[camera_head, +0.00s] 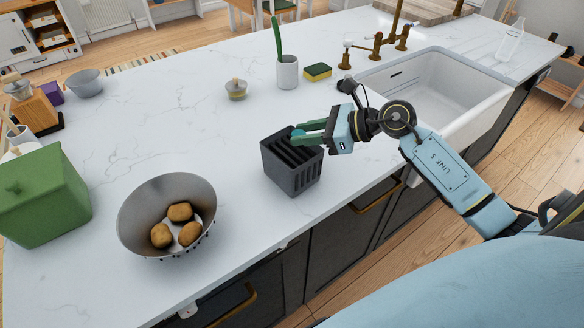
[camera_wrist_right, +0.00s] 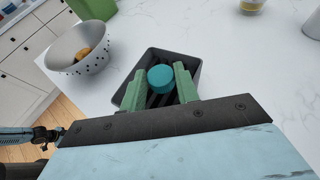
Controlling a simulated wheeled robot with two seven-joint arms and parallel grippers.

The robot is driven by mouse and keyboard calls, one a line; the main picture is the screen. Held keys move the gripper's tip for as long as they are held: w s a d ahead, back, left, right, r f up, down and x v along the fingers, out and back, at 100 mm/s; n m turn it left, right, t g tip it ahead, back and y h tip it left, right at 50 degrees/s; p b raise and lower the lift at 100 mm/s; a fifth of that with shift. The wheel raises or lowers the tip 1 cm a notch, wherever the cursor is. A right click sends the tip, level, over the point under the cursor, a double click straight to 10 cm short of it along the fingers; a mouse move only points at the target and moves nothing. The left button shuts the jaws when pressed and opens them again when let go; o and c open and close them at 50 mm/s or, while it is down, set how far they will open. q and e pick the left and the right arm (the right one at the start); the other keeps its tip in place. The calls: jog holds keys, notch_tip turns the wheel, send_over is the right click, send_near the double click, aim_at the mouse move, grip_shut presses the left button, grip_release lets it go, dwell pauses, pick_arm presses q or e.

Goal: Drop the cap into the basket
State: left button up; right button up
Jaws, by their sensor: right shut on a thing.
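The teal cap (camera_wrist_right: 161,78) is between the green fingers of my right gripper (camera_wrist_right: 158,90), which is shut on it. In the head view my right gripper (camera_head: 300,135) reaches in from the right, and only a bit of the cap (camera_head: 298,132) shows past the fingers. The dark grey basket (camera_head: 291,174) stands on the counter directly below the gripper. In the wrist view the cap appears over the opening of the basket (camera_wrist_right: 196,72). My left gripper is not in view.
A metal colander (camera_head: 140,215) with several potatoes stands left of the basket. A green box (camera_head: 45,195) is at the far left. A cup with a green-handled brush (camera_head: 287,72), a yellow sponge (camera_head: 318,71) and a small jar (camera_head: 236,90) stand behind. The white sink (camera_head: 440,85) is right.

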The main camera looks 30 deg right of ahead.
jog(key=shift+f, duration=0.7)
jog(key=o, duration=1)
jog(key=b+v, duration=0.2)
jog(key=v, duration=1.1)
jog(key=shift+s+d+r, duration=0.1)
jog(key=shift+r, duration=0.1)
